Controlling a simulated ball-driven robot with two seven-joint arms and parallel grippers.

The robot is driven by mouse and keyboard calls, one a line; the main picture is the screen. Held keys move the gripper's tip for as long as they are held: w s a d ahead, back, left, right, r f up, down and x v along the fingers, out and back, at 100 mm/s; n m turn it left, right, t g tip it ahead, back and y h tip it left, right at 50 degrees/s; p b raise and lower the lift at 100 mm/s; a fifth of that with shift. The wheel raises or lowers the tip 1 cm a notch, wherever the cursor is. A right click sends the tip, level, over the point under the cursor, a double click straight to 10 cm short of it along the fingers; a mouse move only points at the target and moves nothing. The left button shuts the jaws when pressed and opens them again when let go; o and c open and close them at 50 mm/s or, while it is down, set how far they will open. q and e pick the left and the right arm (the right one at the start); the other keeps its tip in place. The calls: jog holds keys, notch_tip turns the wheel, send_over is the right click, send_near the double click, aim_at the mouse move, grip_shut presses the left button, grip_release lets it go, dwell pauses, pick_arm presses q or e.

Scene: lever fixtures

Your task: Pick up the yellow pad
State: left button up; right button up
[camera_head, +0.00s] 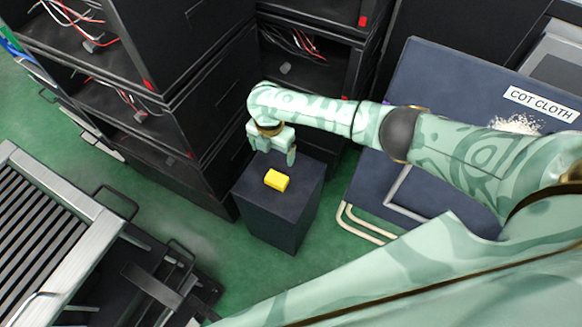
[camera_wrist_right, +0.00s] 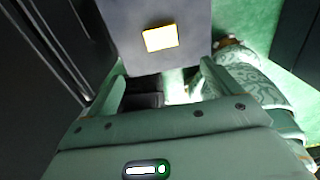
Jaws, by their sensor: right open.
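The yellow pad (camera_head: 276,180) is a small block lying on top of a dark square pedestal (camera_head: 255,190). My right gripper (camera_head: 272,158) is open and empty, above the far part of the pedestal top and apart from the pad. In the right wrist view the pad (camera_wrist_right: 160,38) lies on the grey pedestal top (camera_wrist_right: 190,15), beyond the spread fingers (camera_wrist_right: 163,80). Nothing is between the fingers. My left gripper is not in view.
Black cabinets with open wired bays (camera_head: 300,45) stand behind and left of the pedestal. A dark blue table (camera_head: 430,75) with a "COT CLOTH" label (camera_head: 540,103) is at the right. A metal slatted frame (camera_head: 45,235) stands at the lower left. Green floor (camera_head: 190,220) shows between.

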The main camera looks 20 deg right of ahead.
jog(key=b, duration=0.5)
send_over(276, 179)
notch_tip(276, 179, down, 10)
jog(key=shift+f, duration=0.1)
notch_tip(276, 179, down, 6)
jog(key=b, duration=0.4)
jog(key=shift+d+f, duration=0.1)
jog(key=shift+d, duration=0.05)
jog(key=shift+w+r, duration=0.1)
jog(key=shift+r, duration=0.1)
jog(key=c, duration=1.1)
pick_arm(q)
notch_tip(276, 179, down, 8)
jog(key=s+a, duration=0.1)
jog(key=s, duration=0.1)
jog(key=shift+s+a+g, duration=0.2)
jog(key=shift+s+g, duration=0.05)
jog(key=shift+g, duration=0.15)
pick_arm(e)
jog(key=shift+o, duration=0.2)
